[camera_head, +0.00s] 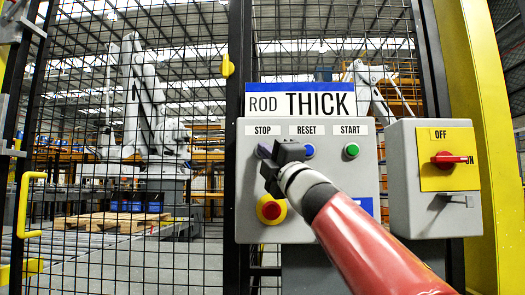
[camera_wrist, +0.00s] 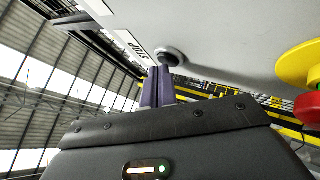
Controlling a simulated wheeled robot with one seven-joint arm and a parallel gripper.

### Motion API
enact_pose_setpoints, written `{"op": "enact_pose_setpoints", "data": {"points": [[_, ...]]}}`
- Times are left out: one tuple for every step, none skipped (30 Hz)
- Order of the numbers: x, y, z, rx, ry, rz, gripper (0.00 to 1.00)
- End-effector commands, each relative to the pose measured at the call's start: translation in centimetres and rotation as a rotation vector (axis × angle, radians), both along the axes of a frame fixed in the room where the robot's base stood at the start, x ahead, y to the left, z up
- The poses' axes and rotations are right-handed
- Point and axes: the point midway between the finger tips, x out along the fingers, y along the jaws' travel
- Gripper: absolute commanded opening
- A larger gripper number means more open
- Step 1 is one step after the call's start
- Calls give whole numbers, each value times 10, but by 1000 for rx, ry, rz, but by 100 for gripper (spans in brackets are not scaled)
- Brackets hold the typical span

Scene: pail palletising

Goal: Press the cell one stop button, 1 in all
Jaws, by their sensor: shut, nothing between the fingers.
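A grey control box (camera_head: 335,215) hangs on the mesh fence, with labels STOP, RESET and START. The stop button (camera_wrist: 170,56) is dark with a pale collar and sits by the STOP label in the wrist view.
A blue reset button (camera_head: 308,150), a green start button (camera_head: 351,150) and a red-and-yellow emergency stop (camera_head: 271,209) are close by. A sign (camera_head: 300,100) reads ROD THICK. A red rotary switch (camera_head: 448,160) is at right. Behind the mesh stands a white robot (camera_head: 145,100).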

Motion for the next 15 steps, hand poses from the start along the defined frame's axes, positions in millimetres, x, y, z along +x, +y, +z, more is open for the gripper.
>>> {"op": "enact_pose_setpoints", "data": {"points": [[0, 0, 0, 1, 0, -1, 0], [0, 0, 0, 1, 0, -1, 0], [0, 0, 0, 1, 0, -1, 0], [0, 0, 0, 0, 1, -1, 0], [0, 0, 0, 1, 0, -1, 0], [-1, 0, 0, 1, 0, -1, 0], [-2, 0, 0, 0, 0, -1, 0], [-3, 0, 0, -1, 1, -1, 0], [-4, 0, -1, -1, 1, -1, 0], [-6, 0, -1, -1, 1, -1, 0], [-7, 0, -1, -1, 1, -1, 0], [-10, 0, -1, -1, 1, -1, 0], [-11, 0, -1, 0, 0, -1, 0], [-13, 0, -1, 0, 0, -1, 0], [-15, 0, -1, 0, 0, -1, 0]]}}
